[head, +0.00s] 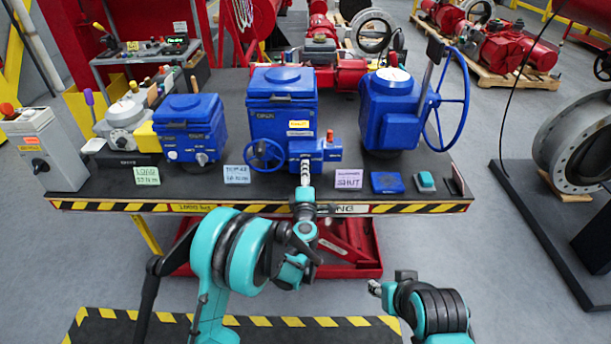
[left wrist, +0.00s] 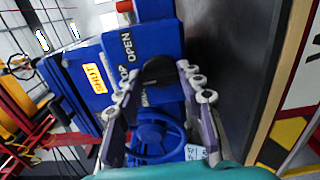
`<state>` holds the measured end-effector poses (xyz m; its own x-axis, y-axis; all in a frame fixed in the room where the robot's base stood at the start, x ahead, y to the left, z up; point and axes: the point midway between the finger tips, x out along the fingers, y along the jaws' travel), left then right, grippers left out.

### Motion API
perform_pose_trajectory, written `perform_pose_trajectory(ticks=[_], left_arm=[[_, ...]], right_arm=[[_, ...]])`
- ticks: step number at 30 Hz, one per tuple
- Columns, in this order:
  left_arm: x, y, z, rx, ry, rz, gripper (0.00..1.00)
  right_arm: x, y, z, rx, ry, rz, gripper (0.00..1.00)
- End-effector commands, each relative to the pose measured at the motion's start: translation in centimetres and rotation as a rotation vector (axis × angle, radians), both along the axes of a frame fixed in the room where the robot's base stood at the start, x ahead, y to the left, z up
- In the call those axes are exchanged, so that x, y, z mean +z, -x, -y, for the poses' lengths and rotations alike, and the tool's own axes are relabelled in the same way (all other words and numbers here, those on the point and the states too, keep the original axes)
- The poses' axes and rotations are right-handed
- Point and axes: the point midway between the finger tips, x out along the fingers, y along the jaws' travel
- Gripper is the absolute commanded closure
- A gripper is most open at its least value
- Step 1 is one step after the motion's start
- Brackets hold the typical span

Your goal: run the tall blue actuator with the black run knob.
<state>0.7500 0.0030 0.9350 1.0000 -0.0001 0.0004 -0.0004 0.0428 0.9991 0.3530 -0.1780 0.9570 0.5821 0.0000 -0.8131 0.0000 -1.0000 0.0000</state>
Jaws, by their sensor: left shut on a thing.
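The tall blue actuator (head: 283,110) stands at the middle of the bench, with a blue handwheel (head: 264,155) and a control box (head: 318,150) at its lower front. My left gripper (head: 305,174) reaches up to the front of this box. In the left wrist view, the black run knob (left wrist: 159,71) sits between the fingers of my left gripper (left wrist: 155,82), beside the words OPEN, STOP and a partly hidden SHUT. The fingers are shut on the knob. A yellow SHUT sign (left wrist: 95,78) shows on the actuator. My right gripper (head: 375,288) is low in front of the bench; its fingers are too small to judge.
A smaller blue actuator (head: 190,130) stands to the left and another with a large handwheel (head: 391,108) to the right. Label cards and small blue boxes (head: 387,182) lie along the bench's striped front edge.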

Motion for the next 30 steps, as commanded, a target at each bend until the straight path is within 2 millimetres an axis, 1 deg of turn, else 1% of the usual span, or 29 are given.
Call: perform_pose_trajectory(ticks=[6, 18, 19, 20, 21, 30], left_arm=[[0.05, -0.08, -0.02, 0.001, -0.039, 0.000, 0.91], [0.08, -0.10, -0.02, 0.001, -0.045, 0.000, 0.91], [0.08, -0.10, -0.02, 0.001, -0.044, 0.000, 0.55], [0.08, -0.11, -0.02, 0.001, -0.044, 0.000, 0.47], [0.07, -0.10, -0.02, 0.001, -0.044, 0.000, 0.41], [0.03, 0.07, 0.01, 0.000, -0.043, 0.000, 0.41]], right_arm=[[-0.14, 0.00, 0.00, 0.000, 0.000, 0.000, 0.60], [-0.14, 0.00, 0.00, 0.000, 0.000, 0.000, 0.60], [-0.14, 0.00, 0.00, 0.000, 0.000, 0.000, 0.60], [-0.14, 0.00, 0.00, 0.000, 0.000, 0.000, 0.60], [-0.14, 0.00, 0.00, 0.000, 0.000, 0.000, 0.60], [-0.16, 0.00, 0.00, 0.000, 0.000, 0.000, 0.60]])
